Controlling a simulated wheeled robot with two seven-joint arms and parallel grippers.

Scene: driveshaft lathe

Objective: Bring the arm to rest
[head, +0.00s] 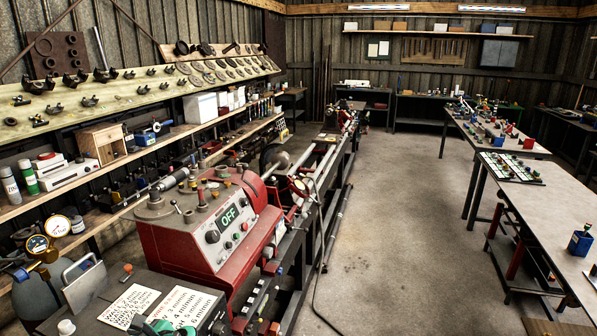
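Neither of my grippers and neither of my arms shows in the head view. The red lathe (185,245) stands left of the middle, with a panel reading OFF (229,215) on its front. A long pale shaft (325,160) runs back from the headstock along the lathe bed. I cannot tell from here how the shaft is held at its far end.
Shelves (150,150) with tools and boxes line the left wall. A table (555,210) with small parts stands at the right, and another table (497,135) is behind it. The concrete floor (400,240) between lathe and tables is mostly clear, with a thin cable near the lathe.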

